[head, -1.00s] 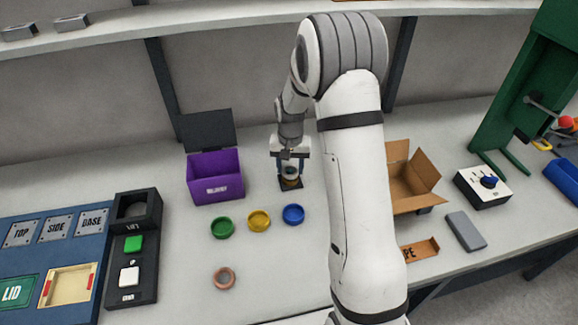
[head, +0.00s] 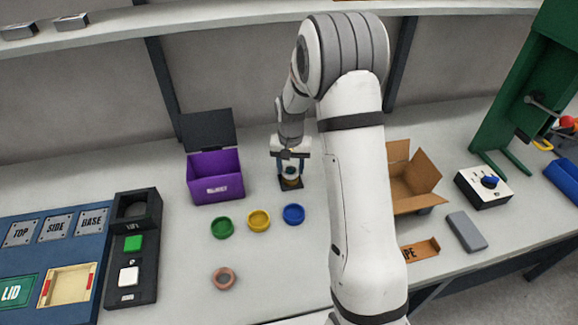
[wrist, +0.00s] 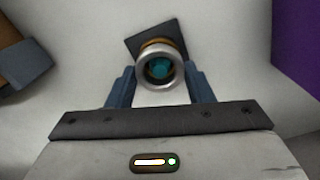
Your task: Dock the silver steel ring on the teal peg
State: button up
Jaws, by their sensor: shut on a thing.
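The silver steel ring (wrist: 176,57) is between the fingers of my gripper (wrist: 160,84), which is shut on it. In the wrist view the ring surrounds the top of the teal peg (wrist: 159,68). An orange-brown ring (wrist: 151,43) shows just beyond the silver ring, around the same peg. The peg stands on a dark square base (wrist: 164,27). In the head view my gripper (head: 290,163) is over this base (head: 285,185), and the silver ring is mostly hidden by the fingers. How far down the peg the silver ring sits cannot be told.
A purple open box (head: 213,180) stands left of the peg. Green (head: 221,228), yellow (head: 259,221) and blue (head: 293,214) rings lie in front, with a copper ring (head: 223,279) nearer. A cardboard box (head: 415,180) is right of my arm.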

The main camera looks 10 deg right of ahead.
jog(key=shift+f+b, duration=0.45)
jog(key=shift+f, duration=0.1)
jog(key=o, duration=0.8)
jog(key=shift+r, duration=0.1)
notch_tip(320, 180, up, 11)
jog(key=p, duration=0.6)
dwell(0.5)
